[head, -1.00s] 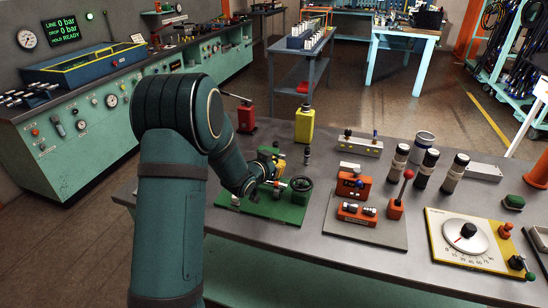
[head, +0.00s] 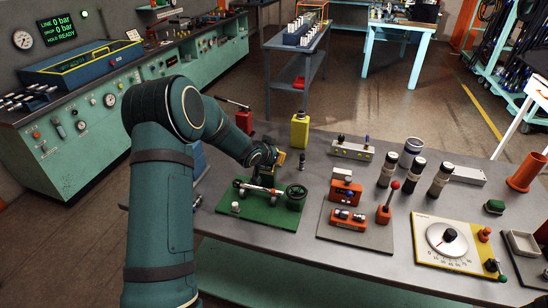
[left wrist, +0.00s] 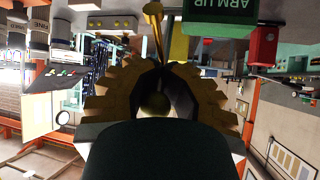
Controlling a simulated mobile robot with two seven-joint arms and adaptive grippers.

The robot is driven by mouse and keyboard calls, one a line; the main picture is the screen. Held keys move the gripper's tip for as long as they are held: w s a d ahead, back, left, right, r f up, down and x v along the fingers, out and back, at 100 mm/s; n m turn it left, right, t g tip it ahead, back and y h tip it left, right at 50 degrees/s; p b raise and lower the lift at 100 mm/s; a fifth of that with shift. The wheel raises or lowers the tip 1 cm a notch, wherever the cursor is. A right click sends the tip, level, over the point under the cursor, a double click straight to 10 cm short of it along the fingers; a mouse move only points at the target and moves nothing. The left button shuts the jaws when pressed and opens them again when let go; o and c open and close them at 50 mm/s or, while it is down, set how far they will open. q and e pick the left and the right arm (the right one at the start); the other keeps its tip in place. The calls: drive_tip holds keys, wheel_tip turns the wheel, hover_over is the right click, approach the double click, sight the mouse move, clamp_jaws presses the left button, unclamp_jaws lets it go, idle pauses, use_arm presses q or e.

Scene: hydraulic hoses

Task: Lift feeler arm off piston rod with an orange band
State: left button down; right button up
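A green baseplate (head: 252,212) on the bench carries the piston rod assembly. The rod (head: 255,188) lies across it, with an orange-red part (head: 275,191) near a dark handwheel (head: 295,193). My left gripper (head: 279,159) is above the plate's back edge, clear of the rod. In the left wrist view its yellow toothed fingers (left wrist: 158,68) stand on both sides of a brass arm (left wrist: 157,38) with a ball end (left wrist: 155,103), probably the feeler arm. Whether they clamp it is unclear. A green "ARM UP" block (left wrist: 215,25) shows beside it. My right gripper is out of view.
Right of the plate stand an orange valve unit (head: 345,192) and a red-knobbed lever (head: 388,205). A yellow bottle (head: 299,132) and a slim dark post (head: 302,162) stand behind. Black cylinders (head: 414,172) and a dial panel (head: 447,241) are farther right.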

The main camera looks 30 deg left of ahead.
use_arm(q)
drive_tip(key=shift+w+d+r, duration=0.2)
drive_tip(key=shift+w+r, duration=0.4)
drive_tip(key=shift+r, duration=0.15)
drive_tip(key=c, duration=0.8)
unclamp_jaws()
drive_tip(key=shift+s+d, duration=0.15)
drive_tip(key=shift+s, duration=0.05)
drive_tip(key=v, duration=1.1)
drive_tip(key=shift+s, duration=0.5)
drive_tip(key=shift+a, duration=0.2)
drive_tip(key=shift+c, duration=0.3)
